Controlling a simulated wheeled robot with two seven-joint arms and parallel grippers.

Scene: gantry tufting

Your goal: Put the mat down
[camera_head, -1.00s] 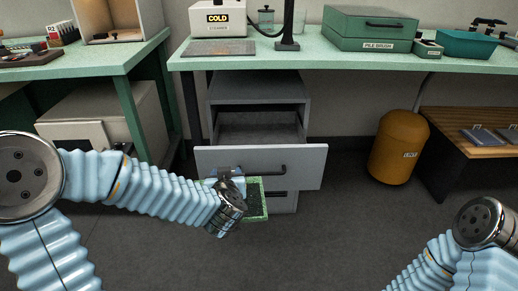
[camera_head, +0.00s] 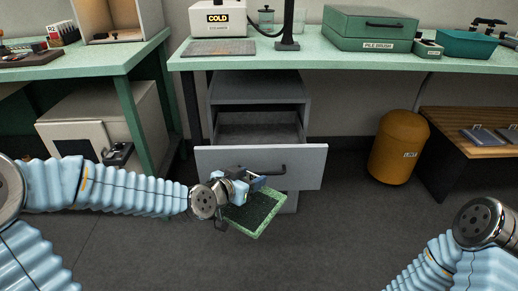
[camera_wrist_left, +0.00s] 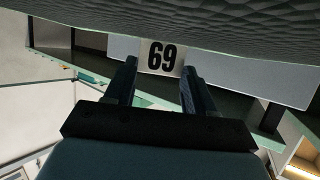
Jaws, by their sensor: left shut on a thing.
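The mat (camera_head: 254,212) is a dark rectangle with a light green edge. It hangs tilted in the air in front of the drawer cabinet, low in the head view. My left gripper (camera_head: 256,184) is shut on its edge nearest the drawer front. In the left wrist view the mat's dark textured face (camera_wrist_left: 200,22) fills the top, and a white tag reading 69 (camera_wrist_left: 161,57) shows between the fingers (camera_wrist_left: 160,72). My right arm shows at the lower right of the head view; its gripper is out of the picture.
A grey cabinet (camera_head: 258,90) has its upper drawer (camera_head: 300,165) pulled open, just behind the mat. A green bench (camera_head: 330,62) runs above it, with a steamer (camera_head: 217,22), a grey plate (camera_head: 219,47) and a pile brush case (camera_head: 370,27). An orange bin (camera_head: 398,148) stands right. The floor in front is clear.

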